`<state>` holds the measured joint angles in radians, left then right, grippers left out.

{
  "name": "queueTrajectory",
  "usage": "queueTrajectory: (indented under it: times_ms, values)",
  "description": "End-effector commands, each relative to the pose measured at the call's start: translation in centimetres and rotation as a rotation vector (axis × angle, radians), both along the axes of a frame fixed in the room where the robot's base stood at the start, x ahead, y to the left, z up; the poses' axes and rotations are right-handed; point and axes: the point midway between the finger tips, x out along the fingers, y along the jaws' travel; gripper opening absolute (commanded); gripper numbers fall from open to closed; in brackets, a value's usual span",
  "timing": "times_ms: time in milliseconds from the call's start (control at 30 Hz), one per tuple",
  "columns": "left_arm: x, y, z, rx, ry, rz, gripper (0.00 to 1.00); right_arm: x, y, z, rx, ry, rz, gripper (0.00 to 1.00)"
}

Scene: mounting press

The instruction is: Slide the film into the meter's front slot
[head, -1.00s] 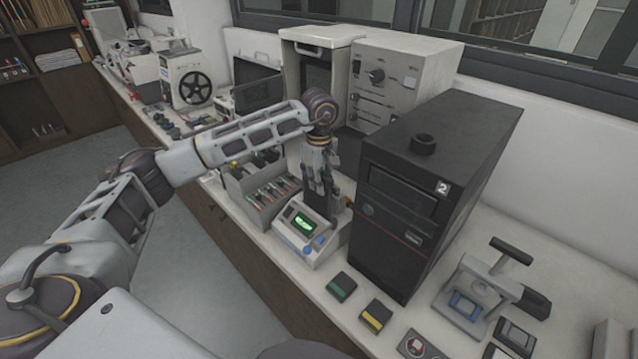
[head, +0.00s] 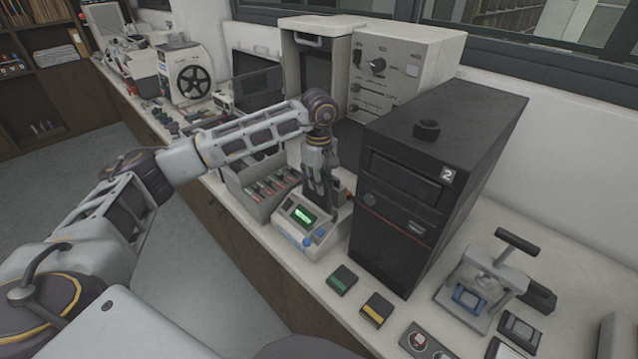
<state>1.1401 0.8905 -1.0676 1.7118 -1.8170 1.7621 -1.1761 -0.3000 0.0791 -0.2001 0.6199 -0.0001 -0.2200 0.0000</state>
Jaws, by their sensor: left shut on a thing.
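The meter (head: 296,240) is a small white and blue device with a lit green display (head: 302,215). It stands near the front edge of the counter, left of the black case. My left gripper (head: 327,206) points down over the meter's back right part. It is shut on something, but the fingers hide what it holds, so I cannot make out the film. I cannot tell whether the held thing touches the meter. The front slot is not clear at this size. My right gripper is out of view.
A black case marked 2 (head: 425,190) stands close to the right of the meter. A tray of several small cartridges (head: 262,190) is just left. A green-striped block (head: 342,280), a yellow-striped block (head: 377,309) and a mounting press (head: 482,285) are to the right.

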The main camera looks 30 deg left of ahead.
Motion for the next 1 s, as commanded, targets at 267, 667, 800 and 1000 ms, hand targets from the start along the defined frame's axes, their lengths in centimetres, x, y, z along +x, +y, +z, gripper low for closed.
queueTrajectory:
  times_ms: [267,667,800,1000]
  values:
    - [0.0,0.0,0.0,0.000,0.000,0.000,0.38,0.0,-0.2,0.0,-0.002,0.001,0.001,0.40]
    - [0.1,0.0,0.1,-0.001,-0.003,0.000,0.38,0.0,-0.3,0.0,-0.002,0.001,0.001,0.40]
    - [0.1,0.0,0.4,-0.001,-0.003,0.000,0.38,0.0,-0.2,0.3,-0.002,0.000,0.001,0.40]
    - [0.0,0.0,1.3,-0.001,-0.002,0.000,0.38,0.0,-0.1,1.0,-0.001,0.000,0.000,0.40]
